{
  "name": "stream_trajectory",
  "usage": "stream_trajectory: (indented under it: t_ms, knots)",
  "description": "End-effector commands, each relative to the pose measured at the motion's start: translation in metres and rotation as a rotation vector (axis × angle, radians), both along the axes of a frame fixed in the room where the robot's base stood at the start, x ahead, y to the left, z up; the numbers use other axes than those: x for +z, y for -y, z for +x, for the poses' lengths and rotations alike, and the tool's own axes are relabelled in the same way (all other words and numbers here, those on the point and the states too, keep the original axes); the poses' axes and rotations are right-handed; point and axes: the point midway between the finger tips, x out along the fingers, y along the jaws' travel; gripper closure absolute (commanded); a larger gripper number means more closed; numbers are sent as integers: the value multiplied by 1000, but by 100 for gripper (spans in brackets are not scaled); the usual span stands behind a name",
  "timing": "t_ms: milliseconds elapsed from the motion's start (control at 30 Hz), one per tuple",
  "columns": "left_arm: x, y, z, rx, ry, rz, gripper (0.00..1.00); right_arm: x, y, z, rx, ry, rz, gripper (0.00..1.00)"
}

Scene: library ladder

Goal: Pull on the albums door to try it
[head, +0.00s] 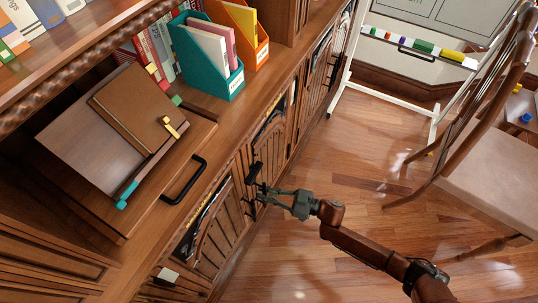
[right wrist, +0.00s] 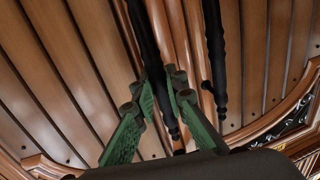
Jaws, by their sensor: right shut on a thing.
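My right gripper (head: 262,193) reaches from the right to the lower cabinet front and is shut on a black bar handle (right wrist: 147,40) of a wooden door. In the right wrist view the green finger pads (right wrist: 160,108) close around the lower part of this bar. A second black bar handle (right wrist: 215,60) stands beside it, apart from the fingers. In the head view one slatted door (head: 212,232) is left of the gripper and another (head: 272,142) is beyond it. Both look about flush with the cabinet front. I cannot read which label says albums. My left gripper is out of view.
Above the doors, a wooden slab with a black handle (head: 185,180) carries a brown book (head: 130,108). A teal file holder (head: 212,70) and an orange one (head: 250,35) stand on the counter. A chair (head: 490,160) and whiteboard stand (head: 345,75) are at right. Floor between is clear.

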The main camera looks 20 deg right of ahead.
Motion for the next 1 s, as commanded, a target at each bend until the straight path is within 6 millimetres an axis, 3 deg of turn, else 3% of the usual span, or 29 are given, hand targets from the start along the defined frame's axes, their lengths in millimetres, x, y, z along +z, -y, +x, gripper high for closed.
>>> stream_trajectory:
  t_ms: [800, 833, 1000]
  knots:
    - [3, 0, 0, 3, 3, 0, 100, -4, -3, 2, 2, -5, -5, 100]
    - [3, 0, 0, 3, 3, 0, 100, -4, -4, 2, 3, -5, -5, 88]
    - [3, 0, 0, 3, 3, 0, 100, -3, -4, 3, 4, -4, -3, 76]
